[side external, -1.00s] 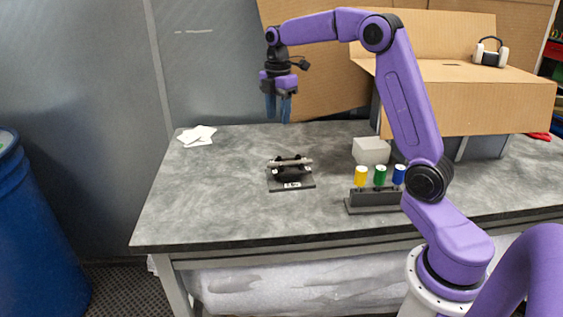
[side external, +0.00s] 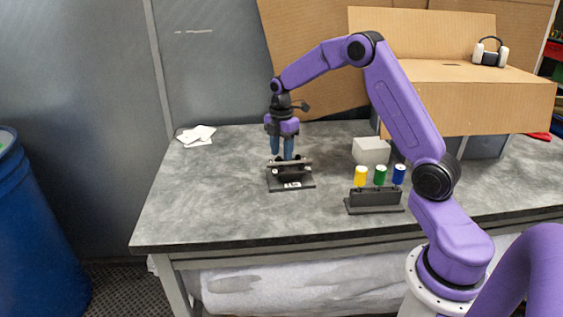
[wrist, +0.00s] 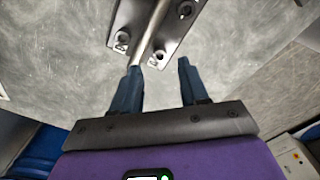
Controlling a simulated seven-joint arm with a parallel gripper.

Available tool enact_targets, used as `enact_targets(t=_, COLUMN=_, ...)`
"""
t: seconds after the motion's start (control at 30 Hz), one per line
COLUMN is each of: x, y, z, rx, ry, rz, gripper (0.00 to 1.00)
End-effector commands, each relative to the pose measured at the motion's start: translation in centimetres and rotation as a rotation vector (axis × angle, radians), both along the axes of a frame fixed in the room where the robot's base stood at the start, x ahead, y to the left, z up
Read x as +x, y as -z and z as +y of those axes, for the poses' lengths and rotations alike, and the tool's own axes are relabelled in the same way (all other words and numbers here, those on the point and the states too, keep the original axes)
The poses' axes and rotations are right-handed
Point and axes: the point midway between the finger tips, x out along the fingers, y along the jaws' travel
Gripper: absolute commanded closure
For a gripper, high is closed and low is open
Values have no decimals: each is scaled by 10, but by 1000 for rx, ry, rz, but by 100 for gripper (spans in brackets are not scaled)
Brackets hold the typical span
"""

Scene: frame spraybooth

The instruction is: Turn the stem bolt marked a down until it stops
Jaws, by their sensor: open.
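A small dark fixture (side external: 291,185) stands on the grey table, with a metal bar (side external: 305,161) lying across its top and a white label on its front. In the wrist view the fixture's plate (wrist: 172,36) is at the top, with the bar (wrist: 150,35) running along it. Bolt-like round heads show at the plate's near left (wrist: 122,37), near end (wrist: 160,55) and upper right (wrist: 185,10). The marks are too small to tell which is a. My gripper (wrist: 159,66) is open and empty, fingers pointing down, just at the fixture's near end; contact cannot be told.
A dark rack (side external: 375,199) with yellow, green and blue capped pieces stands to the right. Behind it is a grey block (side external: 371,150). White papers (side external: 197,135) lie at the back left. A large cardboard box (side external: 460,95) fills the back right. The left table area is clear.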

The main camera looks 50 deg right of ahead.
Motion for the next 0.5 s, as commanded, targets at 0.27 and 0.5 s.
enact_targets(t=0.27, x=0, y=36, z=0, rx=0, ry=0, rz=1, gripper=56)
enact_targets(t=0.5, x=0, y=43, z=0, rx=0, ry=0, rz=-1, gripper=56)
